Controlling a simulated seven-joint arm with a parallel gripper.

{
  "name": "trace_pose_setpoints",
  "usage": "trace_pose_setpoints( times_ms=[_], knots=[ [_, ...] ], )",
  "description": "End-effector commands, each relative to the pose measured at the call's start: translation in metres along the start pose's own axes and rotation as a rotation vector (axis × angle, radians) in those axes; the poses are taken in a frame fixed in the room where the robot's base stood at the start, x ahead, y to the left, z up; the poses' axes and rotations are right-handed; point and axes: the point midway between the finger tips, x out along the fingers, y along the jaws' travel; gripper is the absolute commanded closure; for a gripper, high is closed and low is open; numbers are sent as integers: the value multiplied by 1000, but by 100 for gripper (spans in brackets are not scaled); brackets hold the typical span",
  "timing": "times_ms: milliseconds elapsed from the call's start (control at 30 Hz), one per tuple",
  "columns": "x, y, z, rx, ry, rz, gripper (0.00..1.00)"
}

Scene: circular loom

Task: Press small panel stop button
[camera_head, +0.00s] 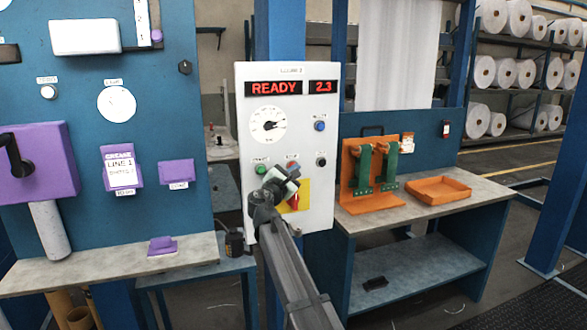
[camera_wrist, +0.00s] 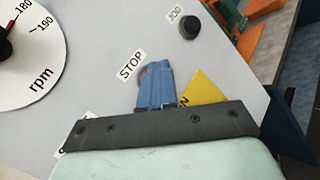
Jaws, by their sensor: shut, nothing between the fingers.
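The small white control panel (camera_head: 329,205) shows "READY" and "2.3" on red displays. In the wrist view, the "STOP" label (camera_wrist: 131,64) is on the panel face, left of my fingertips. A small red sliver of the stop button (camera_wrist: 143,72) shows at the left edge of the fingertips; the fingers hide the rest. My gripper (camera_wrist: 157,68) is shut and empty, its blue-grey fingers pointing at the panel. In the head view my gripper (camera_head: 291,171) is in front of the panel's lower half and covers the stop button. I cannot tell whether the fingertips touch it.
A green button (camera_head: 260,169) is left of my gripper; a black jog button (camera_wrist: 189,26) is upper right. A yellow plate (camera_wrist: 205,90) with a red knob (camera_head: 293,201) lies below. A dial (camera_head: 268,125) and blue button (camera_head: 320,126) are higher. An orange tray (camera_head: 438,190) sits on the right bench.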

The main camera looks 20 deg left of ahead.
Motion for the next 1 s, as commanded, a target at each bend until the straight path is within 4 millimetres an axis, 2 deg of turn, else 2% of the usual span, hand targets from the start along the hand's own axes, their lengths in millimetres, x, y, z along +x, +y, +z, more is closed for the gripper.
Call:
trace_pose_setpoints(
  times_ms=[300,767,1000],
  knots=[
    [-10,-7,7,1,1,0,100],
    [-12,-9,9,0,0,0,100],
    [-23,-17,16,0,0,0,100]
  ],
)
